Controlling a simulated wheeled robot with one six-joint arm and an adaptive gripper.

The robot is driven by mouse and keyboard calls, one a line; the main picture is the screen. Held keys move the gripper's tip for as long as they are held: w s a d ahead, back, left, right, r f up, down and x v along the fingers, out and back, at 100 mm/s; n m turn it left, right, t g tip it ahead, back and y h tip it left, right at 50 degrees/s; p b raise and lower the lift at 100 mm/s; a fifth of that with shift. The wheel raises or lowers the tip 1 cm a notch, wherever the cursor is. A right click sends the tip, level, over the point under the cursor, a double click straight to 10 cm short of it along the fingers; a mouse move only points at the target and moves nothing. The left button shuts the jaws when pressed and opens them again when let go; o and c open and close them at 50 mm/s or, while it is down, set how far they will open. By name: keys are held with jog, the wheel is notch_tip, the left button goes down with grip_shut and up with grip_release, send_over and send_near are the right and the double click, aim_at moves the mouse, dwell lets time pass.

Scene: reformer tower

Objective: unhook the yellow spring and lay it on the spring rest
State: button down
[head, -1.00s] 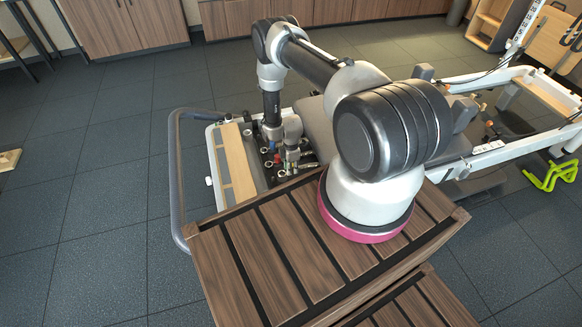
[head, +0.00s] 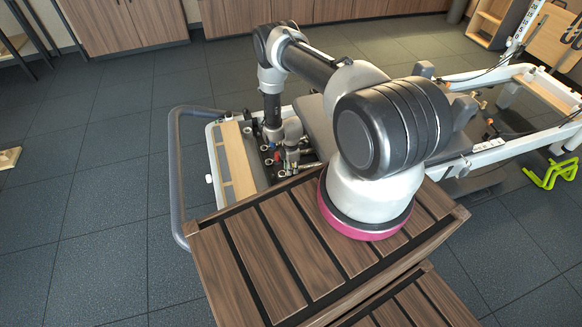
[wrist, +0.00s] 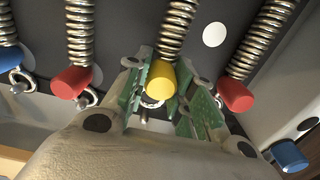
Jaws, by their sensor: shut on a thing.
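The yellow spring (wrist: 161,82) shows in the wrist view as a yellow end cap below a steel coil that runs up out of the picture. My gripper (wrist: 164,92) has its green-padded fingers on either side of the yellow cap and is shut on it. A metal ring or eye is partly visible just below the cap; I cannot tell whether it is still on a hook. In the head view my gripper (head: 291,154) is small, over the spring end of the reformer frame. The yellow cap cannot be made out there. I cannot identify the spring rest for certain.
Red-capped springs (wrist: 71,82) and (wrist: 235,95) hang close on both sides, with blue caps (wrist: 14,55) and (wrist: 290,155) farther out. A grey rail (head: 174,180) and pale wooden board (head: 238,160) lie left of my gripper. A slatted wooden box (head: 270,245) stands in front.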

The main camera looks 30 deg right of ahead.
jog(key=shift+f, duration=0.25)
jog(key=shift+f, duration=0.3)
jog(key=c, duration=0.8)
grip_release()
jog(key=shift+r, duration=2.95)
